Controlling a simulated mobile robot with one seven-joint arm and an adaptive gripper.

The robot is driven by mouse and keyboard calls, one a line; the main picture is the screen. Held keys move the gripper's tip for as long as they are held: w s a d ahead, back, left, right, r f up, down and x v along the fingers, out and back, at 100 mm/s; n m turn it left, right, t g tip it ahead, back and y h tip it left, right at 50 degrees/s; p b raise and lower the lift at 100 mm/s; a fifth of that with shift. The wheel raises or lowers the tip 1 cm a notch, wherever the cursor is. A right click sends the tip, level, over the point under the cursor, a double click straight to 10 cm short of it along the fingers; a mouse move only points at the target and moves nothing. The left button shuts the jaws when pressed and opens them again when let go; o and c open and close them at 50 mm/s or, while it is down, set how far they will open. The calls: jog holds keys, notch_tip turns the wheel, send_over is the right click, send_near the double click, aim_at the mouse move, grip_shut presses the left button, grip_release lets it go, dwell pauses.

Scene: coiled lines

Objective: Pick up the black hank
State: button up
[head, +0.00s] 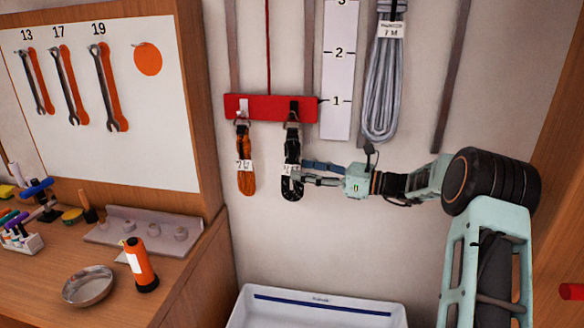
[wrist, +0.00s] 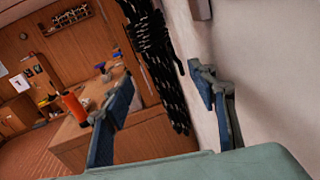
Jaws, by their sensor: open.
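The black hank (head: 291,155) hangs from a hook on the red wall board (head: 262,108), with a white paper tag around it. It also shows in the wrist view (wrist: 158,60), hanging down between and beyond my two blue fingertips. My gripper (head: 305,173) is open and reaches in from the right at the hank's lower half. In the wrist view, my gripper (wrist: 165,105) has its fingers apart on either side of the hank. I cannot tell whether either finger touches it.
An orange hank (head: 246,160) hangs close on the left of the black one. A larger grey hank (head: 385,75) hangs at the upper right. A white bin (head: 315,310) stands below. The workbench at left holds an orange flashlight (head: 140,265) and a metal bowl (head: 89,287).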

jog(key=x, duration=0.4)
jog(key=shift+s+a+f, duration=0.1)
jog(key=shift+a, duration=0.1)
jog(key=shift+c, duration=0.5)
jog(key=c, duration=1.3)
grip_shut()
